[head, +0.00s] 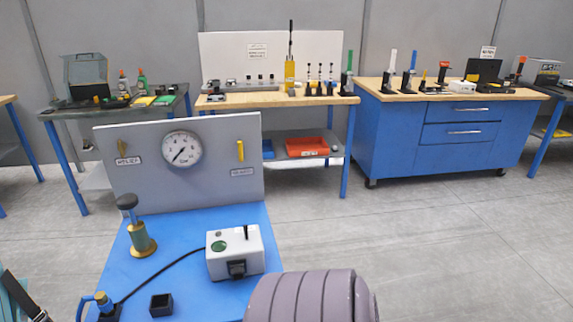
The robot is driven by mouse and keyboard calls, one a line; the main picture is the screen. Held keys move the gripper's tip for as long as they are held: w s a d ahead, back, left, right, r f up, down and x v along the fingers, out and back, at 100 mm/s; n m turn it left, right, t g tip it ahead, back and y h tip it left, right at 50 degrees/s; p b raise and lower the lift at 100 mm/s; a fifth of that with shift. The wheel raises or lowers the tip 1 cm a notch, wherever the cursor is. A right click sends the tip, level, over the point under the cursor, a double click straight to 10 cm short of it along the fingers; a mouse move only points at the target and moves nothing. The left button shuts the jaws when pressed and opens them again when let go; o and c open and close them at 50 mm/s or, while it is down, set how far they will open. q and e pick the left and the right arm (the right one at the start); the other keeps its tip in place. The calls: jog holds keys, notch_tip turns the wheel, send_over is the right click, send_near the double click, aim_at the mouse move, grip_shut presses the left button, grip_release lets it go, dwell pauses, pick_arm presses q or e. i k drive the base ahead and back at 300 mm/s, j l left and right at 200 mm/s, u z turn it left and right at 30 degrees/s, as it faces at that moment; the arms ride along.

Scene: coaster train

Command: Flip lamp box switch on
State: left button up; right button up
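The lamp box (222,267) is a white box on the blue bench top, in the lower middle of the head view. It has a round green lamp (219,246) on its top and a small dark toggle switch (246,232) standing up near the back right. A black part (236,268) sits on its front face. A black cable (160,276) runs from its left side to a blue and black piece (103,304). The toggle is too small to tell whether it is on or off. Neither of my grippers can be made out in this view.
A grey panel with a gauge (182,149) stands behind the box. A brass post with a black knob (140,236) and a small black cup (161,305) stand to its left. A large ribbed purple-grey shape (312,297) fills the bottom edge, right of the box.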

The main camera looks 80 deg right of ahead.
aim_at(223, 246)
jog(key=z, duration=2.05)
